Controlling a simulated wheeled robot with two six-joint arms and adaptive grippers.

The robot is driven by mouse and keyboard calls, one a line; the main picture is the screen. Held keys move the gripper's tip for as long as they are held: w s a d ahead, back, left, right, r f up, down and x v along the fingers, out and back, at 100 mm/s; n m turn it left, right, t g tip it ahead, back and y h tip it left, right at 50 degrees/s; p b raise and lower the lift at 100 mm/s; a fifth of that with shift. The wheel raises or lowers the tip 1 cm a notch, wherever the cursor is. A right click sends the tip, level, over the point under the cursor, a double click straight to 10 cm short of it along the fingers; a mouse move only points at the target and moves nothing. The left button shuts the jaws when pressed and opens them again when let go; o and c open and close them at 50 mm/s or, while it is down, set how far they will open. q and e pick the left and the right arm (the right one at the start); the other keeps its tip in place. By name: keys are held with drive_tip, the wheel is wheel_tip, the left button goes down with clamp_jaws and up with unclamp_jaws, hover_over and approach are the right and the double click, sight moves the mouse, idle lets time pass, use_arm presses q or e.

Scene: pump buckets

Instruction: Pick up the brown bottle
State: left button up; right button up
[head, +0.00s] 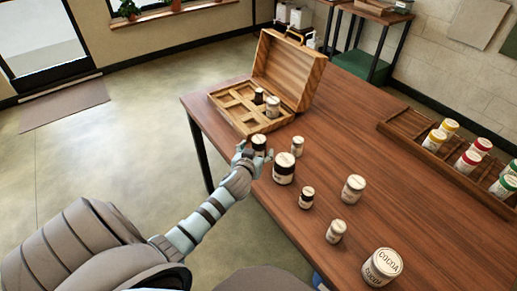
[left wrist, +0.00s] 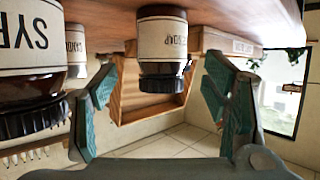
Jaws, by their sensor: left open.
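A small brown bottle (head: 259,143) with a pale label stands on the table near its left edge, in front of the wooden box. My left gripper (head: 251,154) is open right at it. In the left wrist view, which looks upside down, the same bottle (left wrist: 163,48) shows between the spread fingers of the gripper (left wrist: 165,105), and I see no clear contact. A larger brown bottle (head: 284,170) stands to its right and shows large in the left wrist view (left wrist: 32,65). Another small brown bottle (head: 307,198) stands nearer. My right gripper is not in view.
An open wooden box (head: 235,119) with compartments holds two small bottles. A cocoa jar (head: 382,267) is at the front. A rack (head: 405,128) of coloured-lid jars is at right. The table (head: 360,110) is clear between.

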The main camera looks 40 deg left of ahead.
sight(257, 148)
use_arm(q)
drive_tip(key=b+x, duration=0.1)
drive_tip(key=x, duration=0.4)
drive_tip(key=shift+f, duration=0.1)
drive_tip(key=c, duration=1.4)
